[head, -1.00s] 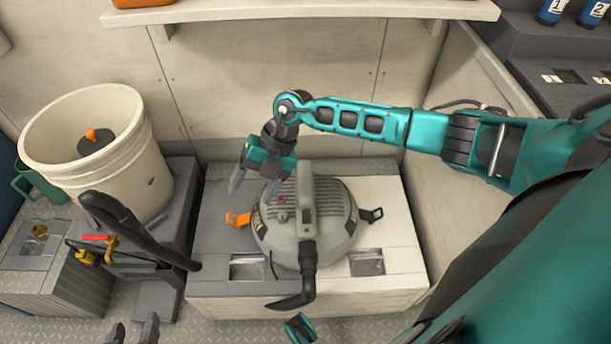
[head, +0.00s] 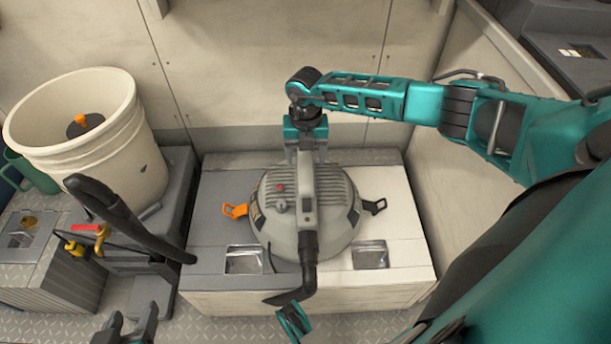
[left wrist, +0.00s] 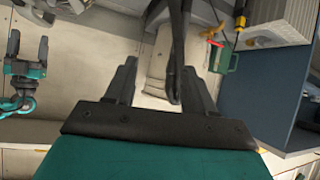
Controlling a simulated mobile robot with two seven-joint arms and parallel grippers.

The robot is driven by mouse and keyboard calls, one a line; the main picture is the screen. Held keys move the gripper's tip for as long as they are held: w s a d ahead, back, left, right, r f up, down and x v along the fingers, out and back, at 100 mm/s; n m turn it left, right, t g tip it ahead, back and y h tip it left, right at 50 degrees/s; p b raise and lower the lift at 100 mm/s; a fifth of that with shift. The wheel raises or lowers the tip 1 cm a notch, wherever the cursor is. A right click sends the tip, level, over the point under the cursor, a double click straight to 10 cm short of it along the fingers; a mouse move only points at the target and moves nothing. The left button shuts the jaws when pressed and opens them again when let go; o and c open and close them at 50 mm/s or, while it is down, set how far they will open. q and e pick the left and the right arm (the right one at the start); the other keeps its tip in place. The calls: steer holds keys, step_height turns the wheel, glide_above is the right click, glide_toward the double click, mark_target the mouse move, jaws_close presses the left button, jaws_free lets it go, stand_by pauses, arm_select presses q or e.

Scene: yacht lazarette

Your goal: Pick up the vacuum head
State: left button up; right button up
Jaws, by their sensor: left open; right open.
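The vacuum head (head: 340,205), a grey ribbed dome with a top handle (head: 306,205), sits upright on the light locker top. An orange latch (head: 235,210) is on its left side and a dark latch (head: 376,206) on its right. My right gripper (head: 306,160) is open at the far end of the handle, fingers pointing down on either side of the handle's line; I cannot tell whether they touch. My left gripper (head: 128,328) is open and empty at the bottom left, well away from the vacuum head. Its fingers show in the left wrist view (left wrist: 158,85).
A white bucket (head: 130,160) stands at the left. A black tube (head: 130,222) slants in front of it. A black hose end (head: 308,265) hangs at the vacuum head's front. Walls close in behind and at right. A green mug (head: 38,178) is far left.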

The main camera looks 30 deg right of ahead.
mark_target(305, 173)
steer(key=f, duration=0.1)
steer(key=f+b, duration=0.1)
steer(key=f, duration=0.2)
steer(key=shift+s+a+f+b, duration=0.3)
steer(key=shift+s+f+b, duration=0.1)
steer(key=shift+r, duration=0.1)
jaws_close()
steer(key=shift+w+r, duration=0.15)
steer(key=shift+r, duration=0.05)
